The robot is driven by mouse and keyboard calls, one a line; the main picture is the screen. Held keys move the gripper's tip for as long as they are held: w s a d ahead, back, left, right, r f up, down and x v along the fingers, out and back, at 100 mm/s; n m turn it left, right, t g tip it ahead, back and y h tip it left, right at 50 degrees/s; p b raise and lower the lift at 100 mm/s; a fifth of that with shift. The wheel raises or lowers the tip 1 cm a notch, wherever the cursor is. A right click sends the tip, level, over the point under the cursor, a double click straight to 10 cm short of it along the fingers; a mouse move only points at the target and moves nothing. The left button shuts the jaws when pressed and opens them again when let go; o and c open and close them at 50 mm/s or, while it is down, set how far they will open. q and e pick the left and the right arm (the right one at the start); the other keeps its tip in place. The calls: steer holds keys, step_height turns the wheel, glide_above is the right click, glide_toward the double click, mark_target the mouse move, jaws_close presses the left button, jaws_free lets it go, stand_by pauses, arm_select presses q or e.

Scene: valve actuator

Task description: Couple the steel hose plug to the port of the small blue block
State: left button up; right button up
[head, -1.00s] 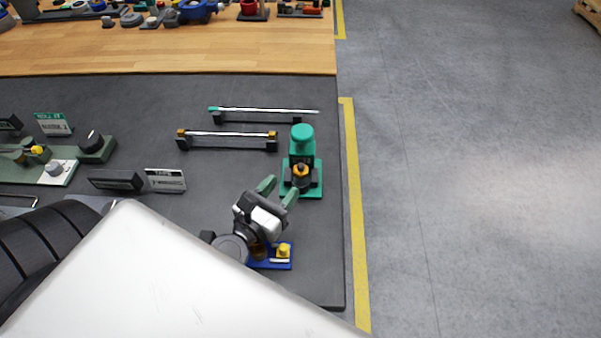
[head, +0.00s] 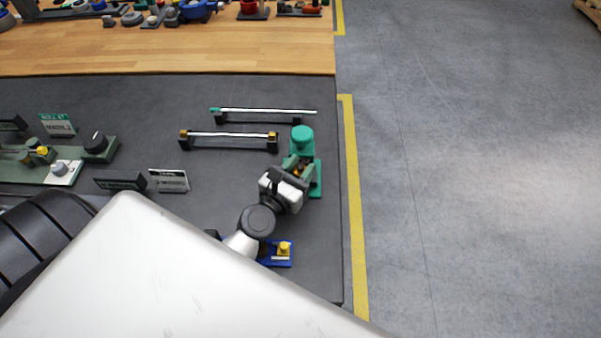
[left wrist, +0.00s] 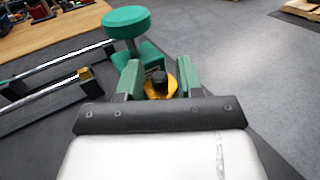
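The small blue block (head: 276,256) lies near the front right of the dark mat, with a yellow fitting on top; my left arm partly covers it. My left gripper (head: 299,168) is beyond it, at the green stand (head: 317,180) with the round green top. No steel hose plug can be made out for sure. My right gripper is not in view.
Two steel rods lie on low black holders, one with a green end (head: 262,111), one with gold ends (head: 230,134). A green-grey panel with a black knob (head: 96,142) and small signs (head: 169,181) are at left. The mat's right edge borders the floor.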

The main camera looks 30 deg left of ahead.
arm_select(q)
steer(key=c, duration=0.5)
steer(key=shift+r, duration=0.15)
